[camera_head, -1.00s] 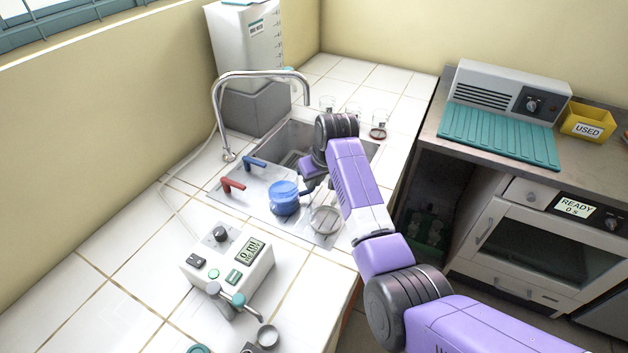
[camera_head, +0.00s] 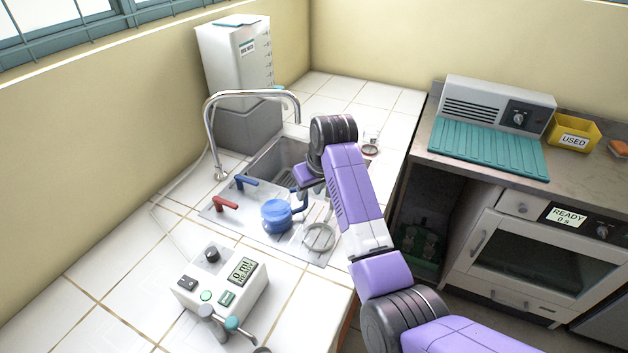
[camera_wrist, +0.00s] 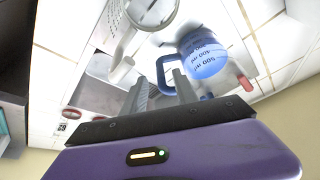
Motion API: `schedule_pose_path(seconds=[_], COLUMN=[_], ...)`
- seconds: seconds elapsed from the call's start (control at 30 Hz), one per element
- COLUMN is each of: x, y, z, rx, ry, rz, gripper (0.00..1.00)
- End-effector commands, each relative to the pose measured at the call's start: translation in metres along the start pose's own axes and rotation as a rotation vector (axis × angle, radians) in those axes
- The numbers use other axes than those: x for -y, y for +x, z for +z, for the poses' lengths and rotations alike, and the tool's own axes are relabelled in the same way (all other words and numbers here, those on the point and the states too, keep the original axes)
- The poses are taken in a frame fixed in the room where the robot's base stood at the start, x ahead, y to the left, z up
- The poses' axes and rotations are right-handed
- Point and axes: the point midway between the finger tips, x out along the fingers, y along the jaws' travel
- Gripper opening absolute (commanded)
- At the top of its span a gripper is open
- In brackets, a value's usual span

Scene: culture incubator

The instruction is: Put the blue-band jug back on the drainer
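My gripper (camera_head: 309,190) is just above and right of the jug in the head view. In the wrist view my gripper (camera_wrist: 161,82) is open, its two fingers apart. I cannot tell whether either finger touches the handle. The jug appears upright and is not lifted clear of the drainer.
The sink (camera_head: 275,163), arched tap (camera_head: 250,94) and white dispenser (camera_head: 222,287) are close by. Bare tiles lie at front left (camera_head: 110,290).

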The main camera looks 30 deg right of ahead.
Motion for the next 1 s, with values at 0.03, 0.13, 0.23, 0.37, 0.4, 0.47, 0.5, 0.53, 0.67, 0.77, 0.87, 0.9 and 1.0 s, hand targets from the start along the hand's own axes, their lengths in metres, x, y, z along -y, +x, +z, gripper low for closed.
schedule_pose_path(seconds=[0.03, 0.13, 0.23, 0.37, 0.4, 0.47, 0.5, 0.53, 0.67, 0.77, 0.87, 0.9, 1.0], x=[0.000, 0.000, 0.000, 0.000, 0.000, 0.000, 0.000, 0.000, 0.000, 0.000, 0.000, 0.000, 0.000], y=[-0.011, -0.031, -0.048, -0.063, -0.066, -0.069, -0.070, -0.071, -0.072, -0.071, -0.071, -0.071, -0.071], z=[-0.001, -0.001, -0.001, -0.001, 0.000, 0.000, 0.000, 0.000, 0.000, 0.000, 0.000, 0.000, 0.000], rx=[-0.005, -0.005, -0.003, -0.002, -0.001, -0.001, 0.000, 0.001, 0.001, 0.001, 0.001, 0.001, 0.001], ry=[0.000, 0.000, 0.000, 0.000, -0.001, -0.001, -0.001, -0.001, -0.001, -0.001, -0.001, 0.000, 0.000], rz=[0.001, 0.001, 0.001, 0.000, 0.000, 0.000, 0.000, 0.000, 0.000, 0.000, 0.000, 0.000, 0.000], gripper=[0.35, 0.35, 0.35, 0.35, 0.35, 0.35, 0.35, 0.35, 0.35, 0.35, 0.35, 0.35, 0.35])
